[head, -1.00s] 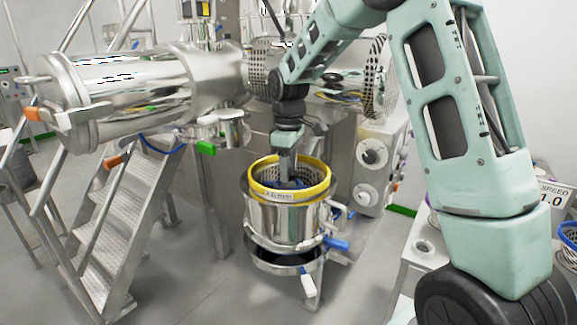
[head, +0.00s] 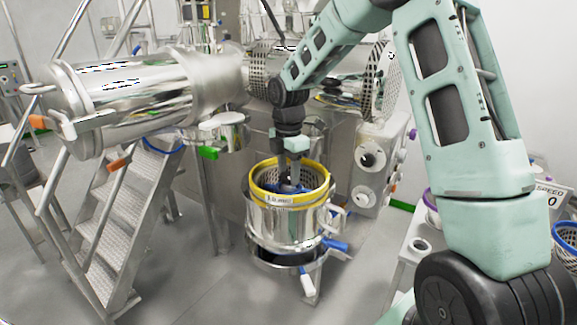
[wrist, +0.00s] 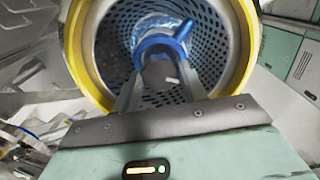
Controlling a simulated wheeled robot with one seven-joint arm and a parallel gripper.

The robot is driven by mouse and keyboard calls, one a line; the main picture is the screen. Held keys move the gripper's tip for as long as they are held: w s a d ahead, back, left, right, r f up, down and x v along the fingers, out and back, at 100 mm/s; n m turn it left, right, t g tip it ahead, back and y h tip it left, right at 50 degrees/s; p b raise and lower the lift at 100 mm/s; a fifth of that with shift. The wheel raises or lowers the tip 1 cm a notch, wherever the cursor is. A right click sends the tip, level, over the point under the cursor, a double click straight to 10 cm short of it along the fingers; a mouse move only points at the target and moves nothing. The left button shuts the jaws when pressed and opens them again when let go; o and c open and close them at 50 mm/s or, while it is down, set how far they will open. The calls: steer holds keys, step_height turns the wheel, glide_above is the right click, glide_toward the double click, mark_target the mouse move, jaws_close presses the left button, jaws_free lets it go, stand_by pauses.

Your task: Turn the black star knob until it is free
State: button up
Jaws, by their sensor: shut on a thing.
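My gripper (head: 291,184) reaches down into the top of a steel drum (head: 285,222) with a yellow rim (head: 322,178). In the wrist view, its two fingers (wrist: 161,82) are shut on a dark knob (wrist: 157,73) at the middle of the drum, in front of a blue hub with arms (wrist: 180,33). The fingers cover part of the knob, so its star shape is hard to make out. A perforated metal wall (wrist: 208,40) surrounds the hub. In the head view the knob is hidden inside the drum.
A steel cylinder (head: 135,88) with an orange-handled clamp stands at the left above metal steps (head: 112,225). A machine panel with dials (head: 372,165) is right of the drum. A white side table (head: 418,252) stands at the right. Grey floor is clear in front.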

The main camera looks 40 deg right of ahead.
mark_target(288, 174)
steer(key=shift+w+r+n+p, duration=0.1)
steer(key=shift+n+p, duration=0.85)
steer(key=shift+n, duration=0.95)
steer(key=o, duration=1)
step_height(288, 174, up, 17)
steer(key=b, duration=0.4)
steer(key=shift+r, duration=0.15)
